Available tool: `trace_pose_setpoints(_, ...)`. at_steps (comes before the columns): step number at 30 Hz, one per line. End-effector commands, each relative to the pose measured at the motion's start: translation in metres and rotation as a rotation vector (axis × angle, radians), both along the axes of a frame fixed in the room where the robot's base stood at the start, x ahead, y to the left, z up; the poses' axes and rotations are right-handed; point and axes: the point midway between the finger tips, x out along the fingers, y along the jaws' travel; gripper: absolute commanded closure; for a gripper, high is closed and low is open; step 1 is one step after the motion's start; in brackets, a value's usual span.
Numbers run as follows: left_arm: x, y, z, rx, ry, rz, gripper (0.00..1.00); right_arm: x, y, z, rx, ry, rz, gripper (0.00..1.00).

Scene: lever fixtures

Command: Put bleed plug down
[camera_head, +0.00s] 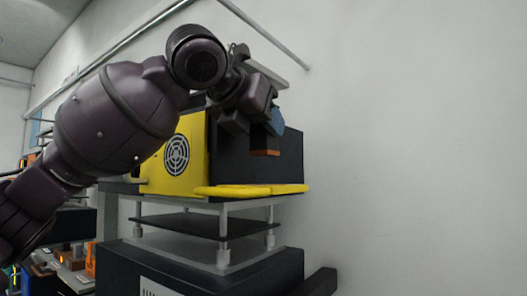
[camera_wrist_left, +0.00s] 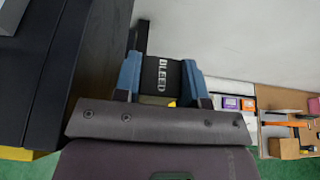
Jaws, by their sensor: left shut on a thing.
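The bleed plug (camera_wrist_left: 160,74) is a dark block with white "BLEED" lettering in the left wrist view. It sits between the two blue finger pads of my left gripper (camera_wrist_left: 161,84), which is shut on it. In the head view my left gripper (camera_head: 270,122) hangs in front of the black side of a yellow and black unit. An orange-brown end (camera_head: 264,147) shows below the fingers, above a yellow rim. I cannot tell whether it touches anything. My right gripper is in neither view.
The yellow and black unit (camera_head: 178,152) with a round fan grille stands on a grey-legged stand (camera_head: 222,230). A yellow rim (camera_head: 250,190) runs along its front. A bare wall is at the right. Several small boxes (camera_wrist_left: 240,104) show at the right of the wrist view.

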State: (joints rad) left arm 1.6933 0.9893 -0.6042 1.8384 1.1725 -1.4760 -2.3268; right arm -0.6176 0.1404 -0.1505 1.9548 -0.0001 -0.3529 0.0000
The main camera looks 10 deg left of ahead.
Motion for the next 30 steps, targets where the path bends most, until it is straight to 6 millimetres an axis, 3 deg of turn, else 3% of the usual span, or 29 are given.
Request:
trace_pose_setpoints(7,0.000,0.000,-0.014,-0.001,-0.001,-0.001,0.86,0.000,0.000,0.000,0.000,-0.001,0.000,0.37)
trace_pose_setpoints(15,0.000,0.000,-0.044,0.000,0.000,0.000,0.86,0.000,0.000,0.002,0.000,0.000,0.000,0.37)
trace_pose_setpoints(27,0.000,0.000,-0.048,0.000,-0.001,0.000,0.86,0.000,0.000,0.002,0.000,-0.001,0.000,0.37)
trace_pose_setpoints(28,0.000,0.000,-0.048,0.000,-0.001,0.000,0.59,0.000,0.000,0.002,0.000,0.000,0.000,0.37)
trace_pose_setpoints(30,0.000,0.000,-0.048,-0.001,-0.001,0.000,0.48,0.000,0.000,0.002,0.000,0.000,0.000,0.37)
